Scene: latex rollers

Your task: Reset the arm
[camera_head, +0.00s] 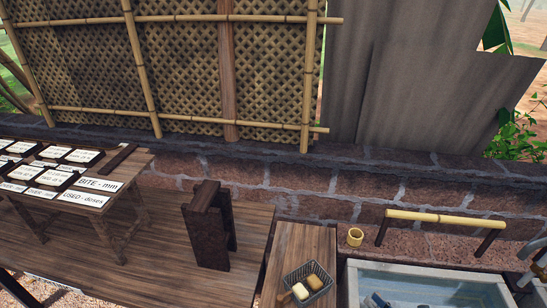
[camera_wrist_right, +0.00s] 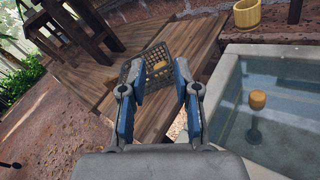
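In the wrist view my right gripper (camera_wrist_right: 163,72) is open, its two blue-grey fingers spread with nothing held between them. A dark wire basket (camera_wrist_right: 155,58) with a yellowish item in it lies beyond the fingertips on a wooden bench. In the head view only dark tips of what looks like my right gripper (camera_head: 378,300) show at the bottom edge, over the basin, to the right of the basket (camera_head: 321,269). My left gripper is in neither view.
A water basin (camera_head: 400,268) with a stone rim is at the lower right. A bamboo cup (camera_head: 355,237) and a bamboo rail (camera_head: 446,217) stand behind it. A wooden stand (camera_head: 211,245) is left of the bench (camera_head: 296,245). A table with labelled trays (camera_head: 130,165) is far left.

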